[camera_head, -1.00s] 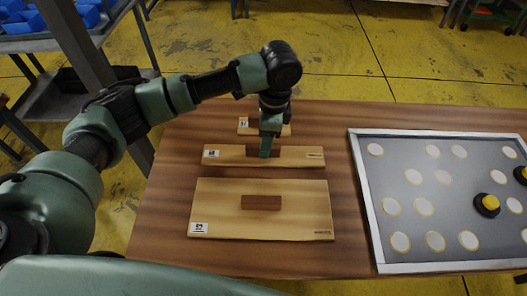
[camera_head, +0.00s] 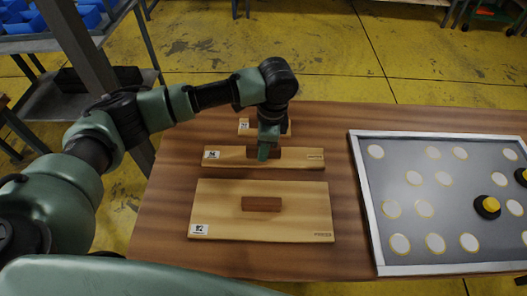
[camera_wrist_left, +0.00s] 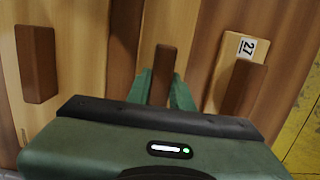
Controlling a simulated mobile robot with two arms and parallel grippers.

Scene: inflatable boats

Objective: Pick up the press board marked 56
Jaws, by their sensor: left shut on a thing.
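The middle press board (camera_head: 300,159) lies flat on the table, with a small white label at its left end that seems to read 56. Its dark brown block handle (camera_wrist_left: 163,62) stands up at the board's middle. My left gripper (camera_head: 264,156) is over this board, pointing down, and is shut on the handle. In the left wrist view its green fingers (camera_wrist_left: 163,88) sit on both sides of the handle. The board appears to rest on the table. My right gripper is in no view.
A larger board (camera_head: 290,222) with a brown handle lies in front; its label is hard to read. A smaller board (camera_head: 244,131), labelled 27 in the left wrist view (camera_wrist_left: 226,60), lies behind. A framed grey panel (camera_head: 455,205) with white discs and yellow-topped knobs is at right.

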